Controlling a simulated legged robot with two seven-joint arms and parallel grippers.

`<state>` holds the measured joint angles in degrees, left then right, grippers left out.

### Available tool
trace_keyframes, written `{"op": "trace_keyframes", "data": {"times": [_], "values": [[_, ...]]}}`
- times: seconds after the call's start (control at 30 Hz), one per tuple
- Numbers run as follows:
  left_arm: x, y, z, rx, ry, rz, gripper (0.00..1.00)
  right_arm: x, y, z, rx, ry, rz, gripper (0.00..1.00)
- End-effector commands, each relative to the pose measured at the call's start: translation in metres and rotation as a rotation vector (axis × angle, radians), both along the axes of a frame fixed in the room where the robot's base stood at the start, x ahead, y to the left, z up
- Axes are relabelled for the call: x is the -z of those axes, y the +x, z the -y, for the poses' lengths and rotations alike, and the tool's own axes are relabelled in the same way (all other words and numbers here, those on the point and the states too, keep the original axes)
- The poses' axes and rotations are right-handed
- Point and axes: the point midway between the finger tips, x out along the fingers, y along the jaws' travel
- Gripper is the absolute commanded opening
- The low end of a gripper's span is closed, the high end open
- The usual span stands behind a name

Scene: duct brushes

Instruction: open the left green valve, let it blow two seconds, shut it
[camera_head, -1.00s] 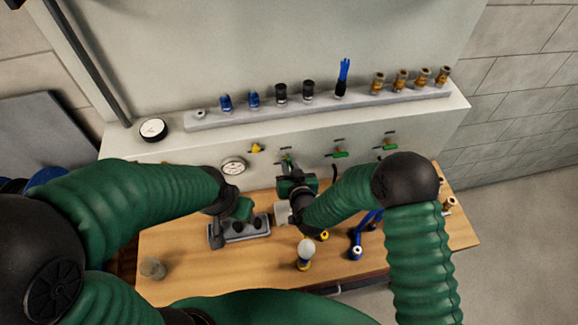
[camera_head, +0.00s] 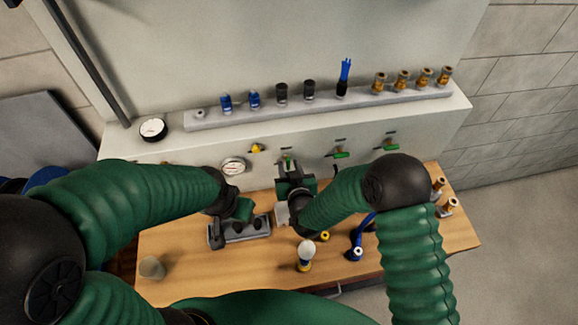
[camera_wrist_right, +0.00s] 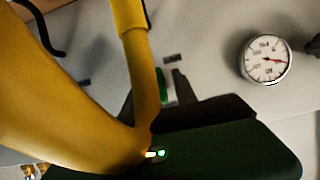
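The left green valve (camera_head: 288,161) is on the wall panel, mostly hidden by my right gripper (camera_head: 287,172), which is right in front of it. In the right wrist view the green handle (camera_wrist_right: 162,87) shows between the dark fingers of my right gripper (camera_wrist_right: 155,97). The fingers stand apart; contact with the handle cannot be made out. My left gripper (camera_head: 240,212) is low at the grey holder block on the bench; its fingers are not clear.
Fittings line the ledge (camera_head: 215,119). A large yellow curved shape (camera_wrist_right: 75,105) blocks much of the right wrist view.

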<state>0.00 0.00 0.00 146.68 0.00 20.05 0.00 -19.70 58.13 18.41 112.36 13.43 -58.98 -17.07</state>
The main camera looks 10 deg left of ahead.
Motion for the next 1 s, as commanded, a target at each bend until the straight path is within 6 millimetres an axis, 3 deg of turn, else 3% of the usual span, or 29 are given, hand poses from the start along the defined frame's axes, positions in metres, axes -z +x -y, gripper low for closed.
{"op": "trace_keyframes", "data": {"times": [0.2, 0.33, 0.77, 0.8, 0.87, 1.0], "values": [[0.000, 0.000, 0.000, 0.000, 0.000, 0.000, 0.51, -0.002, -0.001, 0.000, 0.000, 0.002, 0.005, 0.34], [0.005, 0.000, 0.000, 0.000, 0.000, 0.000, 0.51, -0.007, -0.011, 0.004, -0.001, 0.002, 0.006, 0.34], [0.032, 0.000, 0.000, 0.000, 0.000, 0.000, 0.51, -0.052, -0.114, 0.048, -0.004, 0.001, 0.005, 0.34], [0.030, 0.000, 0.000, 0.000, 0.000, -0.001, 0.51, -0.057, -0.121, 0.052, -0.002, -0.001, 0.004, 0.34], [0.006, 0.000, 0.000, 0.000, 0.000, -0.001, 0.51, -0.067, -0.128, 0.055, -0.001, -0.004, -0.004, 0.34], [-0.004, 0.000, 0.000, 0.000, 0.000, 0.001, 0.51, -0.068, -0.138, 0.059, -0.001, 0.000, -0.002, 0.34]]}}
